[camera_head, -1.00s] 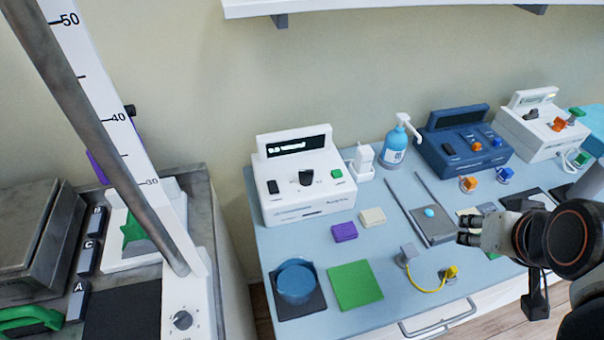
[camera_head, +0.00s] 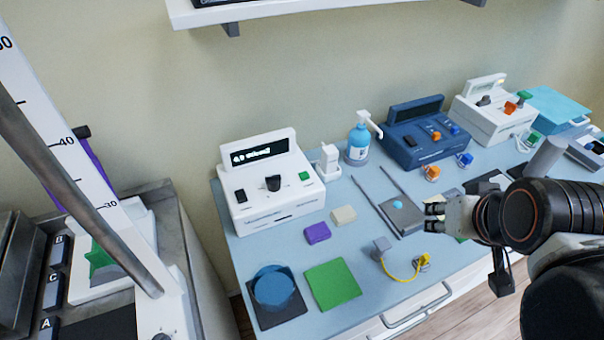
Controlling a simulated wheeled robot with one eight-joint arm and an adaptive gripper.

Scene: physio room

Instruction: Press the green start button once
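The green start button (camera_head: 304,176) sits at the right of the front panel of a white device (camera_head: 271,207) on the blue table. The panel also has a black knob (camera_head: 273,183) and a dark switch (camera_head: 240,196). A lit display with white characters stands above them. My gripper (camera_head: 430,216) is to the right of the device, well apart from the button, over the middle right of the table. Its fingers point left. They are small in view, and I cannot tell whether they are open or shut.
A white plug block (camera_head: 328,163) and a blue pump bottle (camera_head: 358,142) stand right of the device. Purple (camera_head: 317,232) and cream (camera_head: 343,216) blocks lie in front. A blue round container (camera_head: 272,288) and green mat (camera_head: 332,284) are at the front left. A wall shelf (camera_head: 260,12) hangs above.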

